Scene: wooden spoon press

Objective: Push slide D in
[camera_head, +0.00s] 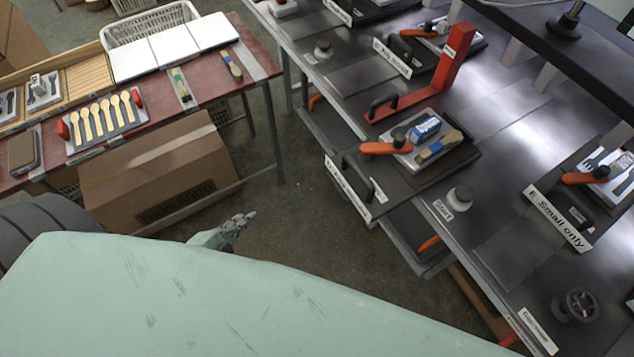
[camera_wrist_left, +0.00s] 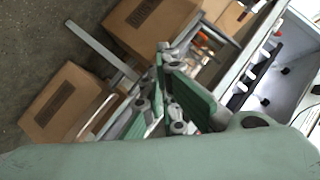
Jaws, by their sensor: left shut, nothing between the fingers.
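The slide (camera_head: 378,207) that sticks out past the near edge of the metal table is probably slide D, but its front label (camera_head: 348,187) is too slanted to read. It is a dark plate with a black handle (camera_head: 358,178), and it juts toward the aisle. My left gripper (camera_head: 241,222) is shut and empty, low over the floor, left of the slide and apart from it. The left wrist view also shows its green and grey fingers (camera_wrist_left: 165,85). My right gripper is in neither view.
On the metal table are a start button (camera_head: 460,198), an orange clamp (camera_head: 385,148), a red bracket (camera_head: 440,75) and slide E (camera_head: 520,240). A red table (camera_head: 150,100) with wooden spoons (camera_head: 102,117) stands left, a cardboard box (camera_head: 160,170) under it. Open floor lies between.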

